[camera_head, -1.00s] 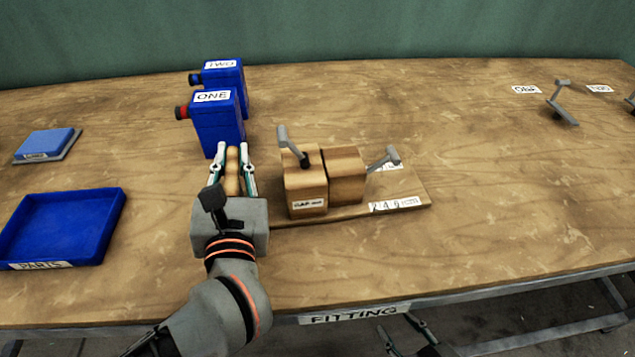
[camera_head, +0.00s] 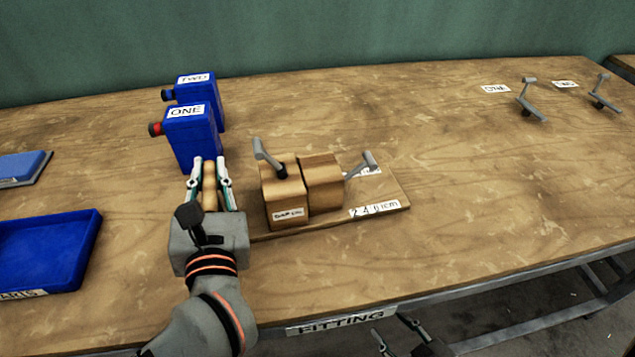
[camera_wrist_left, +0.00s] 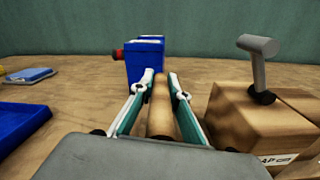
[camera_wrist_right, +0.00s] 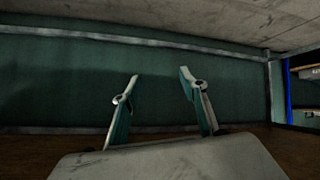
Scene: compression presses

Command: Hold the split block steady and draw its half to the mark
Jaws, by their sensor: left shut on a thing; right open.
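The split wooden block stands on a thin wooden board (camera_head: 388,194) in the head view. Its left half (camera_head: 283,202) has a grey lever handle on top and a label on its front. Its right half (camera_head: 322,184) stands close beside it, with a grey handle (camera_head: 360,165) on its right side. My left gripper (camera_head: 209,168) is shut on a round wooden bar (camera_head: 210,187), left of the block. The left wrist view shows this bar (camera_wrist_left: 161,108) between the fingers. My right gripper (camera_wrist_right: 158,85) is open and empty; in the head view it is low, beyond the table's front edge.
Blue boxes marked ONE (camera_head: 193,140) and TWO (camera_head: 200,90) stand behind my left gripper. A blue tray (camera_head: 95,240) lies at the left. A label (camera_head: 375,209) is on the board's front right. Grey handles (camera_head: 530,100) stand far right. The table right of the board is clear.

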